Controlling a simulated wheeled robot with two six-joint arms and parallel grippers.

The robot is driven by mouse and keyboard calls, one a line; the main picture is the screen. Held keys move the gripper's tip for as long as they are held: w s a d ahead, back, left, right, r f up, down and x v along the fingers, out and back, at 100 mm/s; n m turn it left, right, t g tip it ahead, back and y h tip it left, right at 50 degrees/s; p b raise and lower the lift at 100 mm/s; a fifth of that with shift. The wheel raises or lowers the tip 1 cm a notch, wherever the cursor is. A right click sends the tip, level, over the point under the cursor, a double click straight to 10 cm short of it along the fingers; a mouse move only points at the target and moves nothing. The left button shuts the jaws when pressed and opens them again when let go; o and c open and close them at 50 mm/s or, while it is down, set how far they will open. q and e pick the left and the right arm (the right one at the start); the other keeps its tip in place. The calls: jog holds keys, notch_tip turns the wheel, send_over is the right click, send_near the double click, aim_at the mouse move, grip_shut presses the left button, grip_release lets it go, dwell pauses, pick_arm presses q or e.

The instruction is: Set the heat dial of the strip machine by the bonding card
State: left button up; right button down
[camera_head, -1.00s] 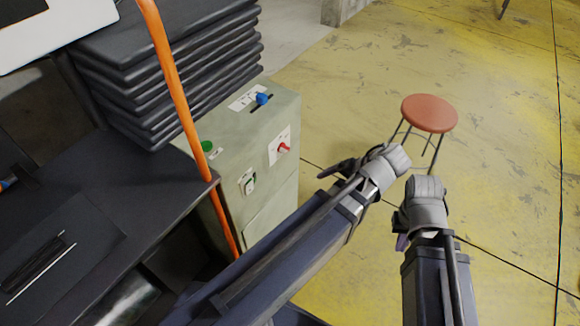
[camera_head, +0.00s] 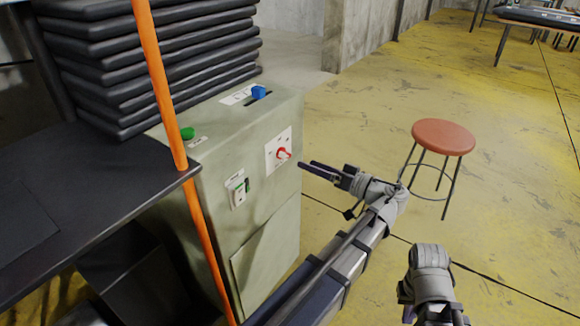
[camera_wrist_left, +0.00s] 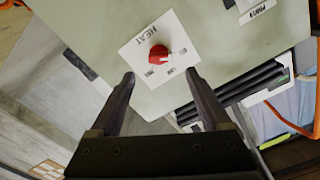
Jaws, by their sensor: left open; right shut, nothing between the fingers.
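The strip machine (camera_head: 250,150) is a pale green cabinet. Its red heat dial (camera_head: 283,153) sits on a white plate on the side face. In the left wrist view the dial (camera_wrist_left: 159,53) has a white pointer mark, and the plate reads HEAT; its smaller marks are too small to read. My left gripper (camera_head: 305,168) is open and empty, just right of the dial in the head view. In the wrist view its fingertips (camera_wrist_left: 160,76) lie either side below the dial, apart from it. My right gripper (camera_head: 408,312) is low at the bottom edge, mostly hidden, shut and empty. I cannot make out a bonding card.
The machine also has a blue slider knob (camera_head: 258,92), a green button (camera_head: 187,133) and a side switch (camera_head: 238,190). An orange pole (camera_head: 160,80) stands before it. A dark table (camera_head: 80,210) and stacked black slabs (camera_head: 150,60) are left; a red stool (camera_head: 443,137) is right.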

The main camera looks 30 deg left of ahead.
aim_at(288, 156)
pick_arm(q)
jog(key=shift+w+a, duration=0.15)
jog(key=shift+a, duration=1.85)
jog(key=shift+w+a, duration=0.15)
jog(key=shift+a, duration=1.8)
grip_shut()
